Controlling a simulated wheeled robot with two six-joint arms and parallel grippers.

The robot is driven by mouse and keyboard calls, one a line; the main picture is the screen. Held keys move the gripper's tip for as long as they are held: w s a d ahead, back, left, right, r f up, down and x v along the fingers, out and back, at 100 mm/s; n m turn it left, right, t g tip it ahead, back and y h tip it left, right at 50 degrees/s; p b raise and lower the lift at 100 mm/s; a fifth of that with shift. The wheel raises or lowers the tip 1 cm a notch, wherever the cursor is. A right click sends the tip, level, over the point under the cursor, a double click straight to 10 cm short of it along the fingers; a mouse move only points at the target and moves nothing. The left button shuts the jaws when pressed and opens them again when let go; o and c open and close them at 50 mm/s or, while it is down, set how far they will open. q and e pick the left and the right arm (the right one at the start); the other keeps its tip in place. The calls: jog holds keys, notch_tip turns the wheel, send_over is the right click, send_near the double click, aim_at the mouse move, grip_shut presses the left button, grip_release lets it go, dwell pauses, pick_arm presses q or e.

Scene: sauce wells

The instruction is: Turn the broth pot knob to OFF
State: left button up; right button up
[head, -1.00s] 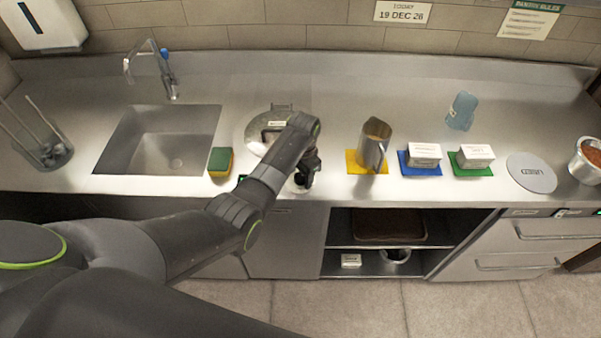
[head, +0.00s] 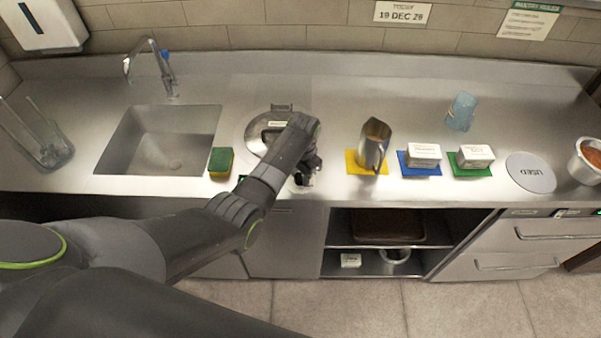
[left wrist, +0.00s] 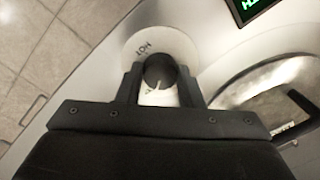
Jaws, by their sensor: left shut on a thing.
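The broth pot knob (left wrist: 159,71) is a dark round knob on a pale round dial plate (left wrist: 138,47) in the left wrist view. The word HOT shows on the plate, upper left of the knob. A light mark on the knob points toward the bottom of that view; another label there is partly hidden. My left gripper (left wrist: 160,78) is shut on the knob, one finger on each side. In the head view my left gripper (head: 303,181) is at the counter's front, and my wrist hides the knob. The lidded pot (head: 256,130) sits just behind it. My right gripper is not in view.
A sponge (head: 221,162) and the sink (head: 160,140) are left of the pot. A metal jug (head: 373,147) stands on a yellow mat to the right, then two labelled tubs (head: 423,154) (head: 475,155). A lit green display (left wrist: 249,6) is near the knob.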

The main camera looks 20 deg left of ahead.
pick_arm(q)
jog(key=shift+r+n+p, duration=0.1)
jog(key=shift+n+p, duration=0.45)
jog(key=shift+n, duration=0.55)
jog(key=n, duration=0.2)
jog(key=shift+n+p, duration=0.3)
jog(key=shift+p, duration=0.1)
jog(key=n, duration=0.3)
jog(key=shift+w+p, duration=0.1)
jog(key=shift+p, duration=0.2)
jog(key=shift+n, duration=1.5)
jog(key=o, duration=1)
jog(key=shift+c, duration=0.2)
